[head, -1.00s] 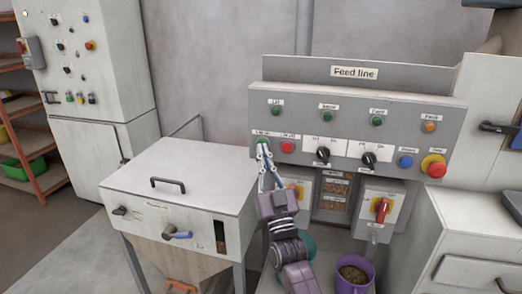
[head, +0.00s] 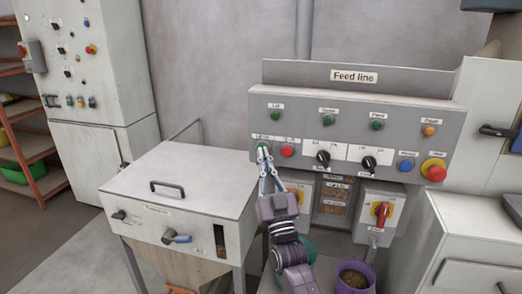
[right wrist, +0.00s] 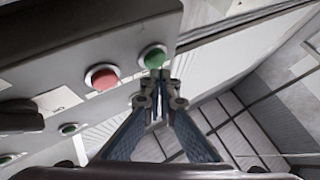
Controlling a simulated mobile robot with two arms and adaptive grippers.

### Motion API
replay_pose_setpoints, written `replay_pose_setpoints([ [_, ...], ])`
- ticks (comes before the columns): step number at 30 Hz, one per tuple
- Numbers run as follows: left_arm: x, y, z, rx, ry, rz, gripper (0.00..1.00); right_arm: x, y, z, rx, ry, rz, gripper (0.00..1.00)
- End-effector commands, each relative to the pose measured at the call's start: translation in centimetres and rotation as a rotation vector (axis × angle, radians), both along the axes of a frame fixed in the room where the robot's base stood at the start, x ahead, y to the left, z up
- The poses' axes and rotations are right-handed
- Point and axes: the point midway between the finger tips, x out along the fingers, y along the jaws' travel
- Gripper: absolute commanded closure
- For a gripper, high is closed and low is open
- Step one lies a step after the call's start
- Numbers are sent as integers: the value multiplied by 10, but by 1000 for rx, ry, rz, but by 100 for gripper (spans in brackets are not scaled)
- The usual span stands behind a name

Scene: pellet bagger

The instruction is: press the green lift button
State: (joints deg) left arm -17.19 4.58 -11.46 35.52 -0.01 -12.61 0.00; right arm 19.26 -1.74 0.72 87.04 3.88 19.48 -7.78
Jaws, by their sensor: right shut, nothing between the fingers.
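The green lift button (head: 262,146) is at the left end of the lower row on the grey "Feed line" panel, left of a red button (head: 287,150). In the right wrist view the green button (right wrist: 154,57) shows clear, just beyond my fingertips. My right gripper (head: 264,153) is shut and empty, its fingertips right at the lower edge of the green button. In the right wrist view the tips (right wrist: 160,80) appear just below the button; I cannot tell whether they touch it. My left gripper is out of view.
The panel (head: 400,130) also holds black selector knobs (head: 369,163), a blue button (head: 405,165) and a red emergency stop (head: 436,172). A white hopper cabinet (head: 185,190) stands left of my arm. A purple bucket (head: 353,275) stands below the panel.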

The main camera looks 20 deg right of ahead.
Motion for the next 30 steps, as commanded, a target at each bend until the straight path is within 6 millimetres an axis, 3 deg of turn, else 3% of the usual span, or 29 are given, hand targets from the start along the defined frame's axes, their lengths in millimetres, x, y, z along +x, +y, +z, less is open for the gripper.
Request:
replay_pose_setpoints([
  [30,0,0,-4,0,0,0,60,7,-5,0,0,1,0,100],
])
